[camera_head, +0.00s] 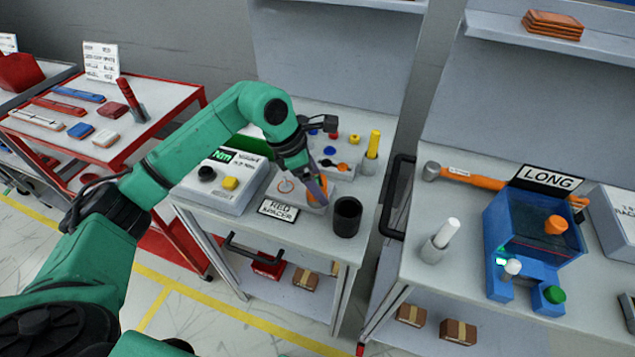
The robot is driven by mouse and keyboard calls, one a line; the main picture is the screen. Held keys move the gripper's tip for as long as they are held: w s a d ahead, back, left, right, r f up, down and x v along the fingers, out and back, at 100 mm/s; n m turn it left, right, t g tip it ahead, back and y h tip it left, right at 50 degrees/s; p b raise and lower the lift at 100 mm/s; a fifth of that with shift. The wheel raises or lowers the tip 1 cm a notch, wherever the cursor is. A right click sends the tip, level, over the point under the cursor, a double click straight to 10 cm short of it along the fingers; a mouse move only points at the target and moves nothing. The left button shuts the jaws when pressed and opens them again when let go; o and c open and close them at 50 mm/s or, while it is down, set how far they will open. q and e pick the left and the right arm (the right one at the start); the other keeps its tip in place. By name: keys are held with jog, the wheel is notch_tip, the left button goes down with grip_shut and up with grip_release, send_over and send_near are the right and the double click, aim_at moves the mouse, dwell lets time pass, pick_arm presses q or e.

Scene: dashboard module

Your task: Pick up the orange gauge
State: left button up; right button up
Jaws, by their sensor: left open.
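My left gripper (318,193) reaches down over the middle bench, with its jaws open. Its fingers are at a small orange thing, which I take to be the orange gauge (310,196). It sits on a pale panel beside the "RED SPACER" label (278,209) and is partly hidden by the fingers. I cannot tell whether the fingers touch it. My right gripper is not in view.
A black cup (347,216) stands close to the right of the gripper. A grey-white torque box (222,183) is to the left. A yellow-topped post (373,146) and small coloured parts are behind. The right bench holds a blue fixture (527,245).

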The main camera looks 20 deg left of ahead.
pick_arm(q)
jog(key=x, duration=0.2)
jog(key=shift+s+d+f+p, duration=0.1)
jog(key=shift+d+f+p, duration=0.1)
jog(key=shift+f+p, duration=0.15)
jog(key=shift+f, duration=0.3)
grip_shut()
jog(key=shift+r, duration=0.1)
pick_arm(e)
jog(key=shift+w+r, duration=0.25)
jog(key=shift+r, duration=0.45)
pick_arm(q)
jog(key=shift+r, duration=0.1)
